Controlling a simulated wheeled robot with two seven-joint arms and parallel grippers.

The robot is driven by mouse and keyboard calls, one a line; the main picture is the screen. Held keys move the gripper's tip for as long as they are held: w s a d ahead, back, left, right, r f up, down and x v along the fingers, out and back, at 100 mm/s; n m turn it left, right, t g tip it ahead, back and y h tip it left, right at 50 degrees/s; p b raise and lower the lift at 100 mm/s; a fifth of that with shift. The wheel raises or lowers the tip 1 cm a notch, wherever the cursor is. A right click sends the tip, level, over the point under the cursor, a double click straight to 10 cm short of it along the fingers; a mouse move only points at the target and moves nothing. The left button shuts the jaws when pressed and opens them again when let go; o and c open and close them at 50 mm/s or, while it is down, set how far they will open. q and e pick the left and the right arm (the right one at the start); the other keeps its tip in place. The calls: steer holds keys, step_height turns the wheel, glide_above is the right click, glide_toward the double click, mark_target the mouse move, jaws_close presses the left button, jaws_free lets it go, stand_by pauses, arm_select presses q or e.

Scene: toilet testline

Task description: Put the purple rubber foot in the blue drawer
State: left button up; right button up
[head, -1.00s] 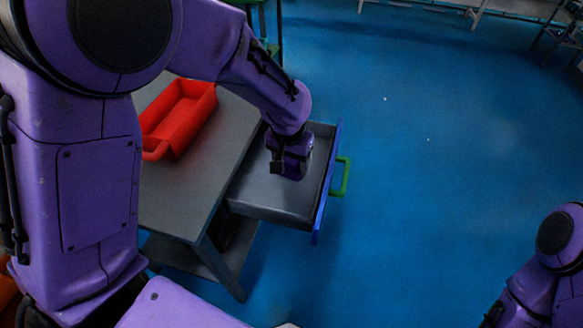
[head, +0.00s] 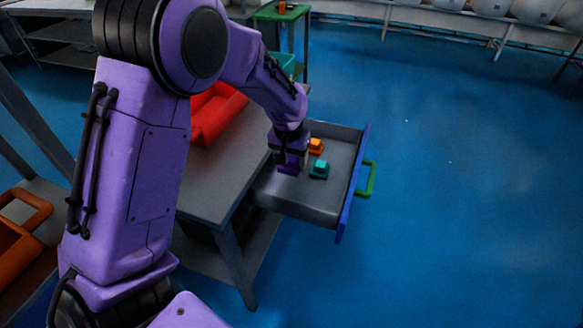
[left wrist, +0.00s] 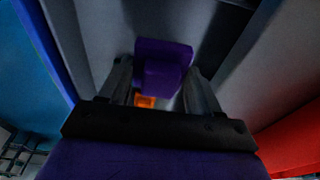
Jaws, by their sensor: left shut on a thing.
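The blue drawer (head: 352,190) is pulled out from the grey table, with a blue front, a green handle (head: 369,178) and a grey inside. My left gripper (head: 290,158) points down over the drawer's table-side part. It is shut on the purple rubber foot (left wrist: 163,65), which shows between the fingers in the left wrist view. In the head view the foot (head: 289,170) shows only partly, below the gripper; whether it touches the drawer floor I cannot tell. My right gripper is not in view.
An orange piece (head: 316,146) and a teal piece (head: 319,169) lie in the drawer, right of the gripper. A red bin (head: 215,115) stands on the grey table (head: 215,182). An orange bin (head: 18,245) is at lower left. Blue floor right of the drawer is clear.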

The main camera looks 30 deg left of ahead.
arm_select(q)
steer(key=w+a+f, duration=0.1)
steer(key=w+f, duration=0.1)
steer(key=w+a+f, duration=0.2)
steer(key=w+f, duration=0.1)
steer(key=w+a+f, duration=0.2)
steer(key=shift+w+a+f, duration=0.2)
steer(key=shift+w+f, duration=0.1)
steer(key=shift+f, duration=0.05)
steer(key=f, duration=0.3)
steer(key=shift+w+a+f, duration=0.15)
steer(key=shift+a+f, duration=0.05)
steer(key=shift+f, duration=0.05)
steer(key=shift+d+f, duration=0.1)
steer(key=o, duration=0.8)
steer(key=shift+o, duration=0.2)
step_height(320, 180, up, 12)
steer(key=s, duration=0.2)
steer(key=shift+d, duration=0.2)
steer(key=shift+w, duration=0.1)
